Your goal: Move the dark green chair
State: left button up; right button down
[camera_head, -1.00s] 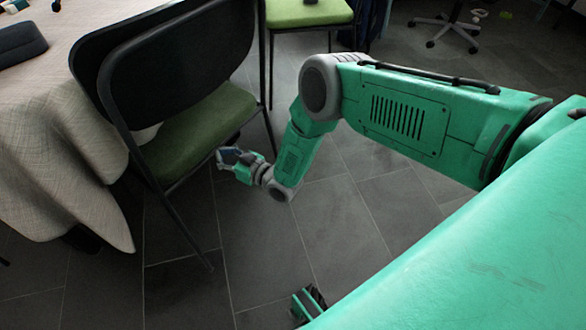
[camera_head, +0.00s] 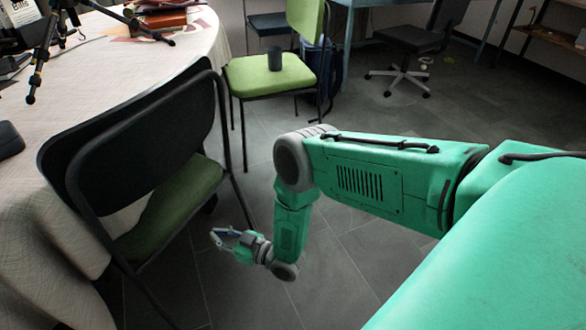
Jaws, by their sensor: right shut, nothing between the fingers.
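The dark green chair (camera_head: 178,205) stands at the left, close against the table. It has a black backrest (camera_head: 150,145), a green seat and thin black legs. My right gripper (camera_head: 222,237) is on the floor side of the chair, to the right of its seat in the picture, and looks apart from it. Its fingers are together with nothing between them. My left gripper is not in view.
A table with a pale cloth (camera_head: 50,195) fills the left, bearing a black tripod (camera_head: 60,35). A bright green chair (camera_head: 262,78) with a dark cup (camera_head: 275,58) stands behind. A black office chair (camera_head: 412,40) is farther back. Grey floor is clear around my right arm.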

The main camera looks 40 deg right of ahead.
jog(key=shift+v, duration=0.9)
jog(key=s+d+f+m+g+h, duration=0.15)
jog(key=s+g+h, duration=0.25)
jog(key=s+g, duration=0.5)
jog(key=s+d+r+m+g+h, duration=0.1)
jog(key=s+d+r+g, duration=0.1)
jog(key=s, duration=0.5)
jog(key=s+d+r+m+g+h, duration=0.1)
jog(key=s+d+r+g+h, duration=0.15)
jog(key=s, duration=0.55)
jog(key=s+d+r+m+g+h, duration=0.1)
jog(key=s+d+g, duration=0.15)
jog(key=s, duration=0.45)
notch_tip(320, 180, up, 14)
jog(key=s+p, duration=0.1)
jog(key=p, duration=1.2)
jog(key=shift+s+d+t, duration=0.3)
jog(key=shift+s+d, duration=0.1)
jog(key=shift+d, duration=0.05)
